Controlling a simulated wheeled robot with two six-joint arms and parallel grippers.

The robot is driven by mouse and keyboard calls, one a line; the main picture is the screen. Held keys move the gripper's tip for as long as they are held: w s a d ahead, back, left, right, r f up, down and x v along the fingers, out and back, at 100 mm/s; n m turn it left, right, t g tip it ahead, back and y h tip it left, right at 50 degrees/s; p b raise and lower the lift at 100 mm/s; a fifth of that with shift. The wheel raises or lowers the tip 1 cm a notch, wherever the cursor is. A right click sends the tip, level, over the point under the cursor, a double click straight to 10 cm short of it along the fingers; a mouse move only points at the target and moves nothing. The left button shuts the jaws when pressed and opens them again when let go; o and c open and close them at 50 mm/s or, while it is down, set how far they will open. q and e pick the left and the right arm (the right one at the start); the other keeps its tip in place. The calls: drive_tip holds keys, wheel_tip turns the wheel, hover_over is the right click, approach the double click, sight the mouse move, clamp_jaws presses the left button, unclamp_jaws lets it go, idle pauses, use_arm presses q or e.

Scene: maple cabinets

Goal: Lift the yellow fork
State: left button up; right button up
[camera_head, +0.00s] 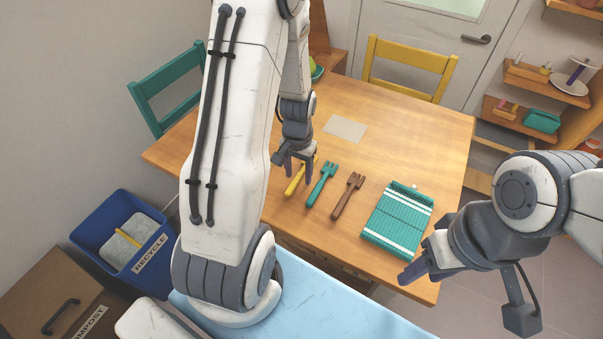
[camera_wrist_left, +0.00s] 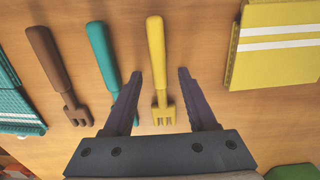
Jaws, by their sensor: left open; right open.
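The yellow fork (camera_head: 295,180) lies on the wooden table, partly hidden under my left gripper in the head view. In the left wrist view the whole yellow fork (camera_wrist_left: 156,70) shows, its tines (camera_wrist_left: 163,114) lying between the two fingers. My left gripper (camera_head: 293,174) is open, and its fingers (camera_wrist_left: 160,84) stand on either side of the fork's tine end without visibly touching it. How high it is above the table I cannot tell. My right gripper (camera_head: 414,267) hangs at the table's front right edge, apart from the fork; it is open and empty.
A teal fork (camera_head: 322,184) lies close beside the yellow one, under a left finger in the wrist view. A brown fork (camera_head: 347,195) and a teal folded cloth (camera_head: 398,221) lie further right. A yellow cloth (camera_wrist_left: 275,58) lies across from them. A grey card (camera_head: 345,129) lies behind.

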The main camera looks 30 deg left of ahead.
sight(300, 177)
use_arm(q)
clamp_jaws()
drive_tip(key=shift+r, duration=0.45)
drive_tip(key=r, duration=0.4)
drive_tip(key=shift+s+d, duration=0.1)
drive_tip(key=shift+d, duration=0.25)
drive_tip(key=s+d+r+p, duration=0.4)
drive_tip(key=s+d+r, duration=0.1)
drive_tip(key=d+r, duration=0.4)
drive_tip(key=shift+d, duration=0.35)
drive_tip(key=shift+r, duration=0.1)
